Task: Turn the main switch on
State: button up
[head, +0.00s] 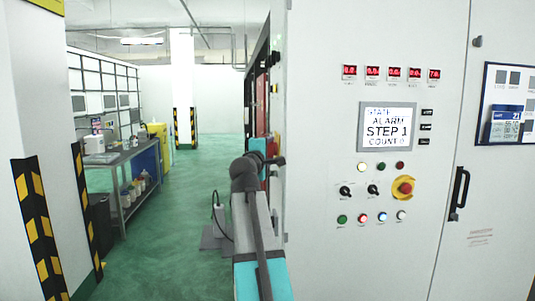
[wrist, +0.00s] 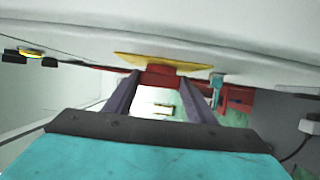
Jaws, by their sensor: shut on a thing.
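The main switch shows in the wrist view as a red handle (wrist: 160,77) on a yellow plate (wrist: 125,59), fixed to a pale grey cabinet wall. My gripper (wrist: 160,82) has its two dark fingers reaching up to the red handle, one on each side, and is shut on it. The handle's exact turn angle cannot be told from this steep view. In the head view my arm reaches along the left side of the cabinet; the switch is hidden there, and my fingers cannot be made out.
The cabinet front (head: 335,95) carries a screen (head: 387,127) reading ALARM, STEP 1, several buttons and a red emergency stop (head: 404,187) on yellow. A workbench (head: 120,160) stands along the left. The green aisle floor (head: 180,210) between is mostly free. Striped posts (head: 40,230) stand at left.

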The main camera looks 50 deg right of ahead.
jog(key=shift+r, duration=0.1)
jog(key=o, duration=1)
jog(key=shift+o, duration=0.2)
jog(key=shift+s+a, duration=0.25)
jog(key=shift+a, duration=0.25)
jog(key=b+v, duration=0.1)
jog(key=v, duration=1.1)
jog(key=shift+s+a+b, duration=0.2)
jog(key=shift+a+b, duration=0.05)
jog(key=shift+b, duration=0.1)
